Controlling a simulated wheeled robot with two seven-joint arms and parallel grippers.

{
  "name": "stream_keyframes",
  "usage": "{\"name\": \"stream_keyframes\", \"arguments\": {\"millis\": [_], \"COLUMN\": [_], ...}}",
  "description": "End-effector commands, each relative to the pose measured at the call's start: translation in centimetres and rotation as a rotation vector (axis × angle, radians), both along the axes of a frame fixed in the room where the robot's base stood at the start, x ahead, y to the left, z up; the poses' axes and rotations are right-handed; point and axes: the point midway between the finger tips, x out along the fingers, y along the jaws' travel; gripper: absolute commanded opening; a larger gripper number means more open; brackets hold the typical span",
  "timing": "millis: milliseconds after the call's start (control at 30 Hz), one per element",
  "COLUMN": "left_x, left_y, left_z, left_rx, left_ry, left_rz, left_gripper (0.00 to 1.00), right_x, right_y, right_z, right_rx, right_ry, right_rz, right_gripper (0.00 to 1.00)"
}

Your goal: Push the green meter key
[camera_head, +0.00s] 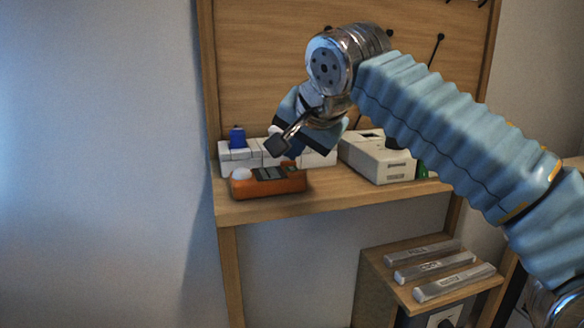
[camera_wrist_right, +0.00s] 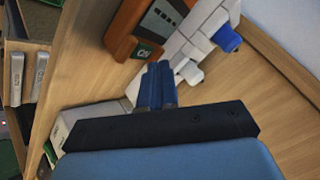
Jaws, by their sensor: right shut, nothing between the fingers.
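The orange meter (camera_head: 268,186) lies on the shelf near its left front edge, with a dark display and a white dome at its left end. In the right wrist view the meter (camera_wrist_right: 124,31) shows at the top, with the green key (camera_wrist_right: 147,51) at its near end. My right gripper (camera_head: 293,149) is shut and empty, above and behind the meter's right end. In the right wrist view its blue fingertips (camera_wrist_right: 158,70) are just below the green key; I cannot tell whether they touch. My left gripper is out of view.
White blocks (camera_head: 240,155) stand behind the meter, with a blue knob (camera_head: 237,137) on the left one. A pale boxy device (camera_head: 377,158) stands to the right. The wooden shelf (camera_head: 330,193) is clear in front. A lower stand (camera_head: 400,290) holds labelled bars.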

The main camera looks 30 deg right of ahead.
Motion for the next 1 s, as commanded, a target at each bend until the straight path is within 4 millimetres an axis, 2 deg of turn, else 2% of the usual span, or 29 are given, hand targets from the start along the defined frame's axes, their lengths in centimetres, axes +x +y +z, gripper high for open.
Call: {"name": "stream_keyframes", "arguments": {"millis": [233,1000], "left_x": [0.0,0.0], "left_y": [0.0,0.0], "left_z": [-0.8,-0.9], "left_rx": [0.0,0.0], "left_ry": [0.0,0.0], "left_rz": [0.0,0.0], "left_gripper": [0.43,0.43], "right_x": [0.0,0.0], "right_y": [0.0,0.0], "right_z": [-0.9,-1.1], "right_rx": [0.0,0.0], "right_ry": [0.001,0.0], "right_rz": [-0.001,0.0], "right_gripper": [0.0,0.0]}}
